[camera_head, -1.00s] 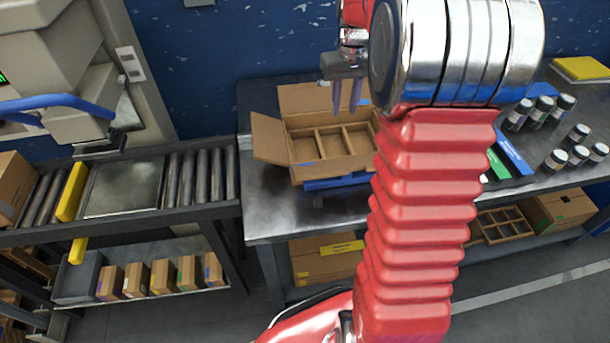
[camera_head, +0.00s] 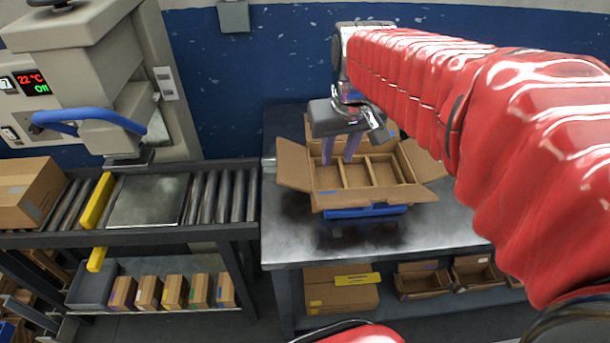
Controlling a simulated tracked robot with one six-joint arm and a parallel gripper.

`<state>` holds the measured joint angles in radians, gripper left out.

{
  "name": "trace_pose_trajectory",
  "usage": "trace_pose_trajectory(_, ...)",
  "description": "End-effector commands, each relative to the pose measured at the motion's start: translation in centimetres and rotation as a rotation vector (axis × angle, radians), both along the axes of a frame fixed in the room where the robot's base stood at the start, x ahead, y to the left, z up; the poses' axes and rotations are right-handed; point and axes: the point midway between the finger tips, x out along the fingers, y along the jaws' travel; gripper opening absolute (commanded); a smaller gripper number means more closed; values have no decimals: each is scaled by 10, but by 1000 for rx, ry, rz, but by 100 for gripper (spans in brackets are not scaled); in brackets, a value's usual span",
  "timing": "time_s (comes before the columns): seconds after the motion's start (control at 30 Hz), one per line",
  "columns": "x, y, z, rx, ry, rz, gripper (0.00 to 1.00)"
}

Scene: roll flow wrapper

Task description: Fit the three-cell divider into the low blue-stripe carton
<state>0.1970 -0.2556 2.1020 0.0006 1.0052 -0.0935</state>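The open carton (camera_head: 385,199) sits on the bench with its flaps spread and a small blue mark on its inner side. The brown three-cell divider (camera_head: 370,174) is inside it, its cells side by side; I cannot tell whether it is fully down. My gripper (camera_head: 340,150) is over the left and back part of the carton, pointing down. Its two purple fingers are apart with no object visible between them. The fingertips are close to the divider's left wall; I cannot tell whether they touch it. My gripper hides part of the carton's back.
A blue holder (camera_head: 365,211) is under the carton. A roller conveyor (camera_head: 205,195) with a yellow guide (camera_head: 96,201) stands at the left. Small cartons (camera_head: 175,291) line its lower shelf. Boxes and trays (camera_head: 423,280) lie below the bench. The bench front left is clear.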

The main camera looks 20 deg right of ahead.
Motion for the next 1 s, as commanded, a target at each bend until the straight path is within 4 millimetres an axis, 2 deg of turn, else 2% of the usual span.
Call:
trace_pose_trajectory(0.3, -45, 35, 3, -2, -75, 40, 27)
trace_pose_trajectory(0.7, -99, 68, -8, 7, -165, 90, 27)
trace_pose_trajectory(1.0, -121, 79, -18, 15, -204, 109, 27)
